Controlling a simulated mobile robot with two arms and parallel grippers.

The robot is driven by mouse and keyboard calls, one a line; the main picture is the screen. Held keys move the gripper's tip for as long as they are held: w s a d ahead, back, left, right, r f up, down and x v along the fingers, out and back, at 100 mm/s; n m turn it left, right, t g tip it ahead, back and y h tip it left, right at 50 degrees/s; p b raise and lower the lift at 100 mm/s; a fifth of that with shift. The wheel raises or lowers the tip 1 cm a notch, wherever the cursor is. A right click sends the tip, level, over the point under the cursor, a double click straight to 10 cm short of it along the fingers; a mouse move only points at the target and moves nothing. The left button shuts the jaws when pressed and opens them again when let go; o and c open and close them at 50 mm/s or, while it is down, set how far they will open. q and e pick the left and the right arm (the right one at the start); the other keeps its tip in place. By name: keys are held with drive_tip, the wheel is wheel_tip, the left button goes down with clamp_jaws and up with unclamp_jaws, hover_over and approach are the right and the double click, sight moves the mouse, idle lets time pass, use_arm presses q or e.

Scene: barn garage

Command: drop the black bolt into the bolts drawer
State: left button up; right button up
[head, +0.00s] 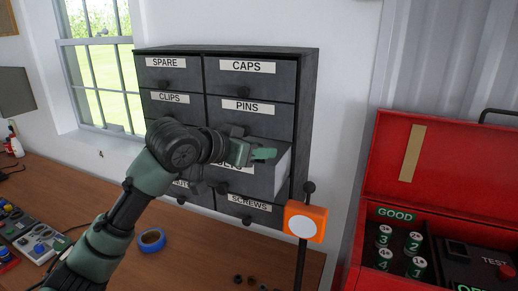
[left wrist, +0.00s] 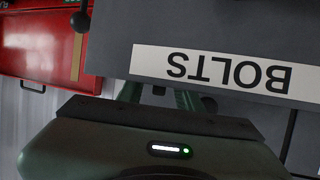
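The dark bolts drawer (head: 262,182) is pulled out of the cabinet, its pale side showing at the right. Its label is partly hidden by my arm in the head view, but BOLTS reads upside down on the drawer front (left wrist: 225,45) in the left wrist view. My left gripper (head: 254,153) is at the drawer's top edge, towards its right side. Its green fingers (left wrist: 158,98) stand apart. A small dark shape shows between them; I cannot tell whether it is a bolt. The drawer's inside is hidden. My right gripper is not in view.
The cabinet (head: 312,85) stands against the white wall. An orange device (head: 306,222) with a black-knobbed post stands close to its right. The open red case (head: 440,160) is further right. Blue tape (head: 151,240) and several small dark pieces (head: 250,281) lie on the wooden bench.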

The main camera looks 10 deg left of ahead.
use_arm(q)
drive_tip(key=shift+r, duration=0.2)
drive_tip(key=b+v, duration=0.4)
drive_tip(key=v, duration=0.8)
drive_tip(key=shift+r, duration=0.2)
